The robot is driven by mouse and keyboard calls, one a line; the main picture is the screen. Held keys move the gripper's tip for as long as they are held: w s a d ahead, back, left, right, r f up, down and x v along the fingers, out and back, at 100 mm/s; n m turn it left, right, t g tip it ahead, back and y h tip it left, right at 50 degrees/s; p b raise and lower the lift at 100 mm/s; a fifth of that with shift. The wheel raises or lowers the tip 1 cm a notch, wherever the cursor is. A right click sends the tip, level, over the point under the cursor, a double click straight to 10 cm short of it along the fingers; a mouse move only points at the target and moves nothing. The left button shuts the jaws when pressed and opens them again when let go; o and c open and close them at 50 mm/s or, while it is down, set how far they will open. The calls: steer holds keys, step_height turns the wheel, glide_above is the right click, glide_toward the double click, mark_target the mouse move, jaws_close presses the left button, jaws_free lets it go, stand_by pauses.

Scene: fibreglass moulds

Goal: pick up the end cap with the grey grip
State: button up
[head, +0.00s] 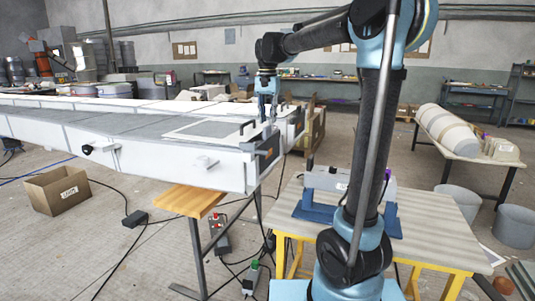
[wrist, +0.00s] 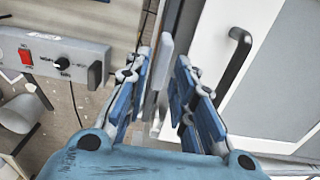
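My gripper (wrist: 162,62) is open in the wrist view, its two blue fingers apart. A pale grey upright bar (wrist: 162,58), which looks like the grey grip of an end cap, shows between the fingers. I cannot tell whether the fingers touch it, and the cap below it is mostly hidden. In the head view my gripper (head: 267,98) points down at the near end of the long white mould (head: 180,160). The end cap is too small there to make out clearly.
A black handle (wrist: 235,62) stands on the pale panel to the right of my gripper. A grey control box (wrist: 50,58) with a red switch is at the left. A table (head: 430,215) bearing a device stands at the right; a cardboard box (head: 57,190) lies on the floor.

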mark_target(267, 126)
steer(key=shift+w+f, duration=0.15)
steer(key=shift+f, duration=1.25)
steer(key=shift+w+f, duration=0.1)
steer(key=shift+f, duration=1.25)
steer(key=shift+c, duration=0.3)
jaws_close()
